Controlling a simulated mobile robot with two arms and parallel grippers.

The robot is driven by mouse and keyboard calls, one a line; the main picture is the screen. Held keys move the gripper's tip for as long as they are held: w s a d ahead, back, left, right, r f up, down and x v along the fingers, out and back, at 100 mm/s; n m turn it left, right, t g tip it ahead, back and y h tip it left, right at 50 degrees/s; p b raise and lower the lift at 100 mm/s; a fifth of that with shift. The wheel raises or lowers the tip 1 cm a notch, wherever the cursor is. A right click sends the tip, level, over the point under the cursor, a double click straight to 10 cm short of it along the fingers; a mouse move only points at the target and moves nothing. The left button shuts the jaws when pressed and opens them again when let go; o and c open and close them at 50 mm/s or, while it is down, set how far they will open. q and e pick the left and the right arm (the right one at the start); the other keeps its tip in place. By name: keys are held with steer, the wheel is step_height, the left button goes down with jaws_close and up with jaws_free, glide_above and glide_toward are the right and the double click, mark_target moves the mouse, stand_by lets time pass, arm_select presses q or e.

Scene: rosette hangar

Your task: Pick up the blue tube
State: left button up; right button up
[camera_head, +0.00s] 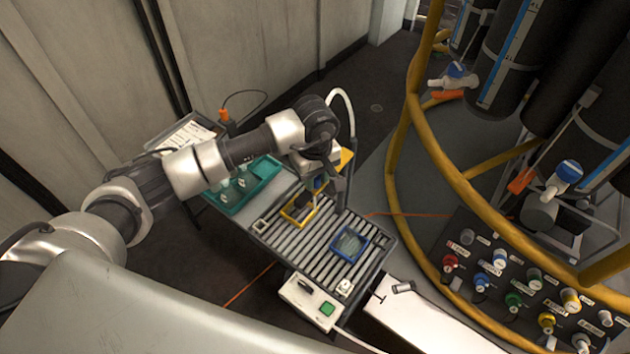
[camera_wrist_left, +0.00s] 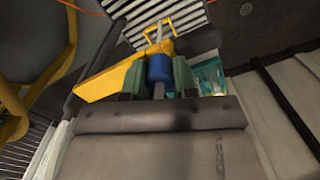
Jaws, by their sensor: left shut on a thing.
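The blue tube (camera_wrist_left: 159,68) shows as a short blue cylinder between the two green finger pads of my left gripper (camera_wrist_left: 160,80) in the left wrist view. The fingers are shut on it. In the head view my left gripper (camera_head: 325,190) hangs over the far part of a slatted bench, and a small patch of the blue tube (camera_head: 318,183) shows between its fingers. The tube's lower end is hidden. My right gripper is not in view.
The slatted bench (camera_head: 300,240) carries a yellow frame (camera_head: 298,221) close to the gripper and a blue-rimmed tray (camera_head: 348,258). A teal tray (camera_head: 262,167) with small bottles stands left. Yellow rails (camera_head: 398,150) and a panel of coloured knobs (camera_head: 500,290) stand right.

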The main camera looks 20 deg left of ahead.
arm_select(q)
step_height(320, 180, up, 31)
steer(key=p, duration=0.4)
stand_by(2.2)
steer(key=shift+f, duration=0.15)
steer(key=d+f+b, duration=0.1)
steer(key=d+f, duration=0.2)
steer(key=f, duration=0.8)
steer(key=d+f+b, duration=0.1)
steer(key=d+f, duration=0.2)
steer(key=f, duration=0.9)
steer(key=w+d+f+b, duration=0.1)
steer(key=d+f, duration=0.3)
steer(key=f, duration=0.7)
steer(key=shift+f, duration=0.35)
steer(key=shift+d, duration=0.1)
